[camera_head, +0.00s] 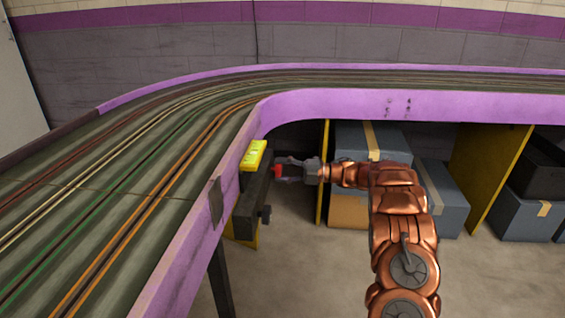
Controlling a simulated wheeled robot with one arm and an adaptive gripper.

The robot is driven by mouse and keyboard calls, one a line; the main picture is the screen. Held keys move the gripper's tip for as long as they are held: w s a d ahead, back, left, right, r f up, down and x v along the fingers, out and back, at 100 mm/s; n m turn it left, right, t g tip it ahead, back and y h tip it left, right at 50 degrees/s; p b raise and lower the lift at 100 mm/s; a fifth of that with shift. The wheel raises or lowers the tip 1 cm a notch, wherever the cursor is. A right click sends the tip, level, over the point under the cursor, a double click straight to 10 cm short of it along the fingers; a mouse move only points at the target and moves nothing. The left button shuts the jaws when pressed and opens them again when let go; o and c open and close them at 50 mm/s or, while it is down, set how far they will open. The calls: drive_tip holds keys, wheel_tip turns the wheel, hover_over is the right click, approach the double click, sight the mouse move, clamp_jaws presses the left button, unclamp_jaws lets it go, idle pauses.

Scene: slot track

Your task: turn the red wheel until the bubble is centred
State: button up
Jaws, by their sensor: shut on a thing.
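The red wheel (278,171) is small in the head view, on the side of a dark bracket (250,200) below the purple track edge. My gripper (287,170) reaches in from the right and is shut on the red wheel, its fingers on either side of it. A yellow level (254,154) sits on top of the bracket, beside the track wall. Its bubble is too small to make out at this distance. Part of the wheel is hidden by the fingers.
A curved slot track (130,190) with a purple wall fills the left and runs along the back. Grey boxes (440,195) and yellow panels (497,165) stand under the track at right. The floor in front is clear.

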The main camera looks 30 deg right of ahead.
drive_tip(key=shift+m+p, duration=2.2)
drive_tip(key=shift+m, duration=0.6)
drive_tip(key=o, duration=1.1)
drive_tip(key=shift+o, duration=0.2)
drive_tip(key=v, duration=1.2)
